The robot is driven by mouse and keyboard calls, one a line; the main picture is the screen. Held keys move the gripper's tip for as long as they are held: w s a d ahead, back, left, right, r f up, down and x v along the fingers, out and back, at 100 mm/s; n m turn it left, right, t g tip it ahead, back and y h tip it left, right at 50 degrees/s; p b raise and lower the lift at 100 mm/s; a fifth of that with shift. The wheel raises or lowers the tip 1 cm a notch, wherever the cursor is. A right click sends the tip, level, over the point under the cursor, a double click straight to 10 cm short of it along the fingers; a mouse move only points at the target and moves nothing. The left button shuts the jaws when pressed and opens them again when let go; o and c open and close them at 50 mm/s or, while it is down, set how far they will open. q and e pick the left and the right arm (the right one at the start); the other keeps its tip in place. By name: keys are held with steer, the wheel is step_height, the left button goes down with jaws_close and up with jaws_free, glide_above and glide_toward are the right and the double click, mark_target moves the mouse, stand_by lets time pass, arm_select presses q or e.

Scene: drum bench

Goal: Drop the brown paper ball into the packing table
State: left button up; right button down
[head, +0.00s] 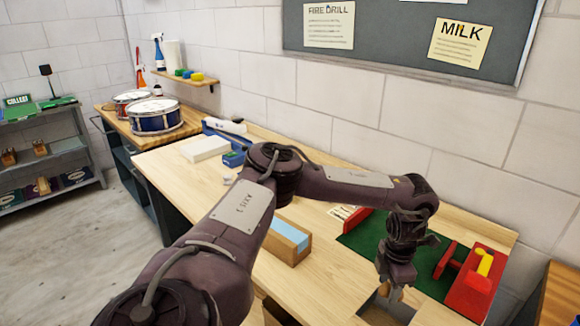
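The packing table (325,265) is a long light-wood bench along the wall, with a square opening (385,311) in its top near the bottom of the head view. My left gripper (388,289) points down just over this opening. A small tan-brown piece, which looks like the brown paper ball (383,290), shows between its fingertips; the fingers hide most of it. The gripper looks shut on it. My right gripper is not in view.
A green mat (372,238) and a red block with a yellow handle (475,284) lie beside the gripper. Drums (154,116) and a white box (204,148) are farther back. The wall is close behind.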

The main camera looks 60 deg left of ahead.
arm_select(q)
steer(key=o, duration=0.4)
steer(key=shift+o, duration=0.2)
step_height(320, 180, up, 7)
steer(key=shift+b, duration=0.3)
steer(key=shift+r, duration=0.45)
